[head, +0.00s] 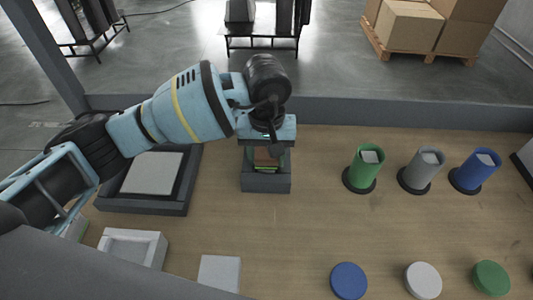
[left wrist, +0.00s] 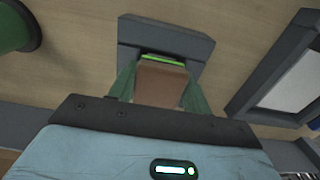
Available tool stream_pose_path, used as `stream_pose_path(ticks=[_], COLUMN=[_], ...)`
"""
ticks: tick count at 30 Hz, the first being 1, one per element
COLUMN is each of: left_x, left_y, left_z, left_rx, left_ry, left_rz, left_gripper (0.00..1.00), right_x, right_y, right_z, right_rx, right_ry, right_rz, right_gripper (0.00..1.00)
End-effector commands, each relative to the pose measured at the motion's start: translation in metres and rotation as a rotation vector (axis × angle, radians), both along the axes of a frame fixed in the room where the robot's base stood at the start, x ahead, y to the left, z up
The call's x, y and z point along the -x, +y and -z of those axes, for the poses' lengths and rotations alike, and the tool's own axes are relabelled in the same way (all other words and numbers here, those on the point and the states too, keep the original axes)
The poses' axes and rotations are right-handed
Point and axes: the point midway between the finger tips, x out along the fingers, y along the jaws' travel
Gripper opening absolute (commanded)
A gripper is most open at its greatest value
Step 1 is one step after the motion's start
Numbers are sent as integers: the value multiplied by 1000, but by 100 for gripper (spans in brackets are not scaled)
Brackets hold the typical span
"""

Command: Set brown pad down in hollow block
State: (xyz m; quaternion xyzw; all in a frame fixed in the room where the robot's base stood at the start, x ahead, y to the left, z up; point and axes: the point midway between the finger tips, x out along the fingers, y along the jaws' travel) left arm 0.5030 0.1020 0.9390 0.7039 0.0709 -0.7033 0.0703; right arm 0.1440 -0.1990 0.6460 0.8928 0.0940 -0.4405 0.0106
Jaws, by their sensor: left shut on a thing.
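The brown pad (head: 264,157) is between the fingers of my left gripper (head: 266,150), which is shut on it. The pad also shows in the left wrist view (left wrist: 160,84), between two green fingers. The dark grey hollow block (head: 266,184) stands on the table under the gripper. In the left wrist view the block's wall (left wrist: 165,36) lies just beyond the pad. A bright green piece (head: 265,169) shows inside the block beside the pad. I cannot tell whether the pad touches it. My right gripper is in neither view.
A dark tray with a light plate (head: 152,173) lies left of the block. A pale recessed block (head: 131,245) and a pale square (head: 219,271) are nearer. Green (head: 366,168), grey (head: 419,170) and blue (head: 474,170) cylinders stand right, with round discs in front. Table between is clear.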

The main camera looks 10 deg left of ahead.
Motion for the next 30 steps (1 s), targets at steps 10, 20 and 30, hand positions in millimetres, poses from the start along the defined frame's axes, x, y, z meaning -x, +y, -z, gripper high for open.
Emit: stream_pose_path(ticks=[10,20,30], left_x=[0,0,0], left_y=[0,0,0], left_z=[1,3,3], left_rx=[0,0,0], left_ry=[0,0,0], left_rz=[0,0,0], left_gripper=[26,55,74], right_x=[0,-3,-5], right_y=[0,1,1], right_z=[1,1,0], right_rx=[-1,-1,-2], right_ry=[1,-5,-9], right_rz=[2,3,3], right_gripper=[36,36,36])
